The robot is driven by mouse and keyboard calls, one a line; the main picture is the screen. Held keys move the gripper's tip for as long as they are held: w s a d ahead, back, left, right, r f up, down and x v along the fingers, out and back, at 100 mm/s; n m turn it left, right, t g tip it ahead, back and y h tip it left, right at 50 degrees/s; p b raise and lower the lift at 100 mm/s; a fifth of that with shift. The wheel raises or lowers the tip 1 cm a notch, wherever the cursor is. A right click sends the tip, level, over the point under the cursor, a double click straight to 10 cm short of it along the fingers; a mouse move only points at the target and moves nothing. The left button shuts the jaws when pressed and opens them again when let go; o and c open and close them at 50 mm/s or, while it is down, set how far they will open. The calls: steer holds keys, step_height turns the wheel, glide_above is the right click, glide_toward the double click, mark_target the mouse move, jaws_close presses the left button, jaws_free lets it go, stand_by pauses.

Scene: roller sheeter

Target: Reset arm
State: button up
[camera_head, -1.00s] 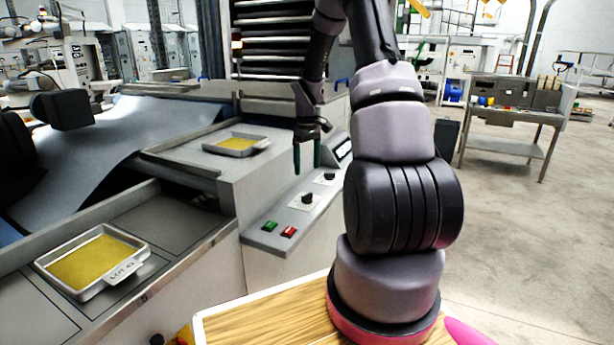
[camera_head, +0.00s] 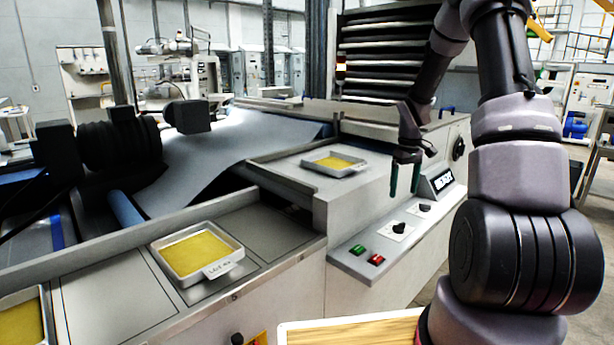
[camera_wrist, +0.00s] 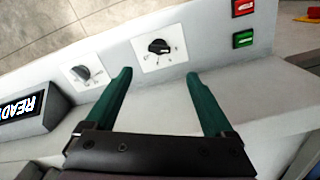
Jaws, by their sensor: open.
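My gripper (camera_head: 404,179) hangs over the sloped control panel (camera_head: 376,247) of the roller machine, fingers pointing down. Its two green fingers are apart with nothing between them; this also shows in the wrist view (camera_wrist: 158,85). In the wrist view a black rotary knob (camera_wrist: 159,46) on a white plate lies just beyond the gap between the fingertips. A second knob (camera_wrist: 82,72) and a display reading "READ" (camera_wrist: 20,108), partly cut off, are to the left. The red button (camera_wrist: 243,7) and green button (camera_wrist: 243,39) are to the right.
A tray with yellow contents (camera_head: 334,163) sits on the machine behind the panel. Another tray labelled LOT (camera_head: 201,252) is on the near-left counter, and a third (camera_head: 24,318) is at the left edge. A wooden-topped surface (camera_head: 350,331) is below.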

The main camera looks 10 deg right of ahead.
steer(key=s+a+r+m+t, duration=0.2)
steer(key=s+a+r, duration=0.25)
steer(key=r, duration=0.55)
steer(key=s+a+r+m+t, duration=0.1)
steer(key=s+a+r, duration=0.4)
steer(key=r, duration=0.5)
steer(key=s+a+r+m+t+y, duration=0.1)
steer(key=s+r, duration=0.3)
steer(key=s, duration=0.5)
steer(key=s+a+r+m+t+y, duration=0.1)
steer(key=s+a+r+m+t, duration=0.1)
steer(key=s, duration=0.6)
steer(key=shift+s+a+r+m+t, duration=0.4)
steer(key=shift+a+r+m, duration=0.2)
steer(key=shift+a+r, duration=0.5)
steer(key=shift+w+a+f, duration=0.1)
steer(key=shift+a+f, duration=0.05)
steer(key=shift+f, duration=0.05)
